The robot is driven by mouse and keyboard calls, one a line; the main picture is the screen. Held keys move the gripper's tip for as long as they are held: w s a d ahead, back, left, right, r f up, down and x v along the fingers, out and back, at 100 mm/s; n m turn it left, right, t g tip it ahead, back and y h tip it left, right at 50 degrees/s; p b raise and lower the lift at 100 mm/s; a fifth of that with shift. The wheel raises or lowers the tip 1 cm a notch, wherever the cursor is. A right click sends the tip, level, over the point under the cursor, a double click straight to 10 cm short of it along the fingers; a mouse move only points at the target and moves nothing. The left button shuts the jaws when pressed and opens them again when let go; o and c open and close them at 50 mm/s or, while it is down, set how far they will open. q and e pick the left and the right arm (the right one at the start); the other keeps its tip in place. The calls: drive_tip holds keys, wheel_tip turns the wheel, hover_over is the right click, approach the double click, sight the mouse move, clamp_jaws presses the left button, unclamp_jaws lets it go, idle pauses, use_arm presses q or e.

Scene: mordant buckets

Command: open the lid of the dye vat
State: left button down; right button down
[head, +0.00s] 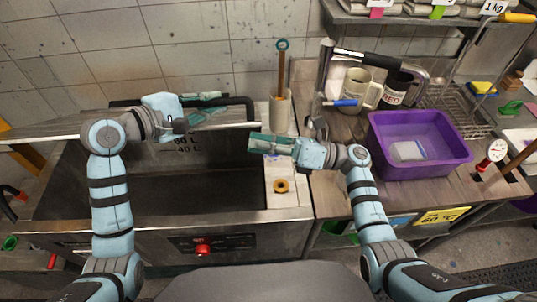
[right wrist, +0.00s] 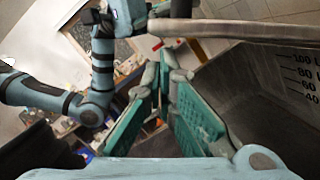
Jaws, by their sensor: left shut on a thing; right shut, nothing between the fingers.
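The steel dye vat (head: 100,221) stands at the left in the head view, and its dark inside with litre marks shows; the marks also show on the vat wall (right wrist: 280,90) in the right wrist view. Its lid (head: 45,131) is raised at the back, seen nearly edge-on. A black bar handle (head: 240,100) runs behind the lid's edge. My left gripper (head: 205,106) is shut on the handle, with the grip partly hidden. My right gripper (head: 251,143) is shut and empty over the vat's right end; its green pads (right wrist: 160,85) show in the right wrist view.
A beaker with a stirring rod (head: 281,105) stands behind my right gripper. The purple tub (head: 420,170), mugs (head: 357,92) and a tap are on the right counter. A red knob (head: 202,249) is on the vat's front.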

drive_tip(key=shift+w+r, duration=0.15)
drive_tip(key=shift+r, duration=0.1)
